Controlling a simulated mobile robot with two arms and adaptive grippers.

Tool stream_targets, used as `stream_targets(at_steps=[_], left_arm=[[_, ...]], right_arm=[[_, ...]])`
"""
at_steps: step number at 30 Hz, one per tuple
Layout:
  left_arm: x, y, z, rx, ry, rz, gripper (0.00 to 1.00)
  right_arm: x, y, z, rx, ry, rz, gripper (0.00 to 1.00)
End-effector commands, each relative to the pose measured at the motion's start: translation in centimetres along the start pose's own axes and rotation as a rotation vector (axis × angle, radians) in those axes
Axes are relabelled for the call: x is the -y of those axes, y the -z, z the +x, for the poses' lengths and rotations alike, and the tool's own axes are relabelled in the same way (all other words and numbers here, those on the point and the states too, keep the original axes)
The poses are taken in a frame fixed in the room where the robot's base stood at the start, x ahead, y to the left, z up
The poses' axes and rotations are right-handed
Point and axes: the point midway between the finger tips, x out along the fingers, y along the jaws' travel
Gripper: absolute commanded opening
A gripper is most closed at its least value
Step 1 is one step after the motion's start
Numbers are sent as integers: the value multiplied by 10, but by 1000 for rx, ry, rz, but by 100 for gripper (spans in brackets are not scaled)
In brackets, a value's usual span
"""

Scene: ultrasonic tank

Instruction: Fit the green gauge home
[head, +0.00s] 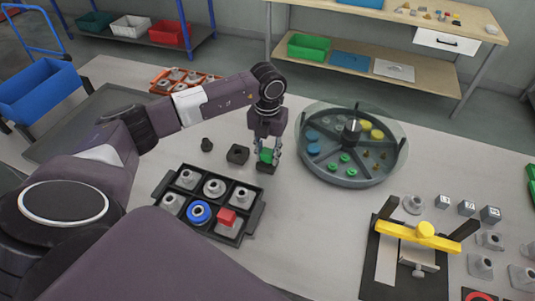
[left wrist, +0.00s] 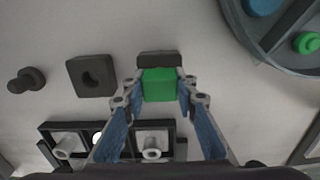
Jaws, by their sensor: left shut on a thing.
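The green gauge (head: 265,156) is a small green block. My left gripper (head: 267,152) is shut on it, pointing down at the table. In the left wrist view the green gauge (left wrist: 159,85) sits between the two fingertips of the left gripper (left wrist: 158,90). A dark block (head: 266,168) is right at the gauge, below it in the head view; it also shows just beyond the gauge in the left wrist view (left wrist: 158,58). How far the gauge is into or above this block cannot be told. My right gripper is not in view.
A dark block with a hole (head: 237,154) and a dark knobbed piece (head: 207,144) stand to the left. A black tray (head: 258,212) of fittings lies in front. A round divided tray (head: 345,183) with a clear cover is close on the right. A yellow-barred fixture (head: 380,272) stands front right.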

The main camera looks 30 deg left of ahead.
Motion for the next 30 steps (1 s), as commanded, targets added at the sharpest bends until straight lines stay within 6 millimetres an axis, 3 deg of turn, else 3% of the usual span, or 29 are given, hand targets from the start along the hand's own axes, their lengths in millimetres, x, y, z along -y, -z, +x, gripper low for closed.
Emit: stream_targets(at_steps=[1, 2, 7, 20, 30], left_arm=[[0, 4, 5, -11, -2, 3, 2], [0, 4, 5, -12, -2, 3, 27], [0, 4, 5, -13, -3, 3, 46], [0, 2, -5, -5, -1, 1, 47], [1, 0, -72, -1, 0, 2, 47]], right_arm=[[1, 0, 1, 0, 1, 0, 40], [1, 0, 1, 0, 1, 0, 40], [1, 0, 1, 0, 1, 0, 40], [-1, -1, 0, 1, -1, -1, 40], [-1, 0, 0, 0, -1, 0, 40]])
